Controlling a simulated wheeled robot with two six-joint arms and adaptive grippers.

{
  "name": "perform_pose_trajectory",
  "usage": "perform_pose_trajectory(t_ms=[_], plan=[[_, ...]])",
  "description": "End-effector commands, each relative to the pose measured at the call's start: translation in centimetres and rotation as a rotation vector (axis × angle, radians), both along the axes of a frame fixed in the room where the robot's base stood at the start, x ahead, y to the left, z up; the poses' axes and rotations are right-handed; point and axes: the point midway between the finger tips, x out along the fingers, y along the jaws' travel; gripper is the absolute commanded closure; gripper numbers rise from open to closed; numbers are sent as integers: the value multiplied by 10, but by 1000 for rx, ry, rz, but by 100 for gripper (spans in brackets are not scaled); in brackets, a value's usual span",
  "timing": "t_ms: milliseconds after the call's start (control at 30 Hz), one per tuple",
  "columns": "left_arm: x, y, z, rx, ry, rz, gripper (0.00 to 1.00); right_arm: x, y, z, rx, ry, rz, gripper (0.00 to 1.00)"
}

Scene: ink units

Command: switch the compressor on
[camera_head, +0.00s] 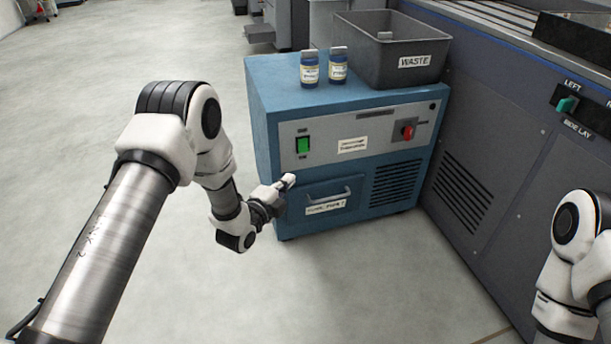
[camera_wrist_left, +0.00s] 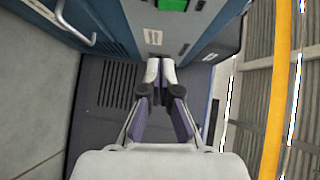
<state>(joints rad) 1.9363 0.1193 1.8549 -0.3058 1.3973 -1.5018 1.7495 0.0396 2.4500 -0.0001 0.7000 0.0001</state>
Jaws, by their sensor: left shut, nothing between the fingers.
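The compressor is a blue cabinet (camera_head: 262,110) with a grey front panel (camera_head: 375,137). A green rocker switch (camera_head: 303,145) sits at the panel's left, and a red knob (camera_head: 407,130) at its right. The green switch also shows at the top edge of the left wrist view (camera_wrist_left: 173,4), partly cut off. My left gripper (camera_head: 288,181) is shut and empty, in front of the cabinet and below the green switch, apart from it in the picture. Its closed fingertips (camera_wrist_left: 160,66) show in the left wrist view. My right arm shows at the right edge, but its gripper is out of view.
A drawer with a handle (camera_head: 328,196) is below the panel. Two small jars (camera_head: 309,70) and a grey waste bin (camera_head: 391,55) stand on top. A large grey machine (camera_head: 495,140) stands close on the right. The floor (camera_head: 340,285) in front is clear.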

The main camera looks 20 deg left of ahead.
Motion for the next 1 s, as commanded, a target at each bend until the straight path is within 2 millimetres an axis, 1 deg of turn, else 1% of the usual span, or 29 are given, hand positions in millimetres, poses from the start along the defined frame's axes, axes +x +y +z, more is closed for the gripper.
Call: perform_pose_trajectory(t_ms=[33,333,467,567,933,1000], plan=[[0,0,-2,0,-2,0,100,0,0,-3,0,-1,0,60],[1,0,0,0,0,0,100,0,0,0,0,-1,0,60],[9,-2,-3,1,-1,-1,100,0,0,-6,0,-1,0,60],[24,-5,-5,1,-3,-1,100,0,0,-14,0,-1,0,60],[102,-21,-14,0,-3,-1,100,0,0,-52,0,-1,0,60],[112,-10,-16,-1,-3,2,100,0,0,-60,0,-1,-1,60]])
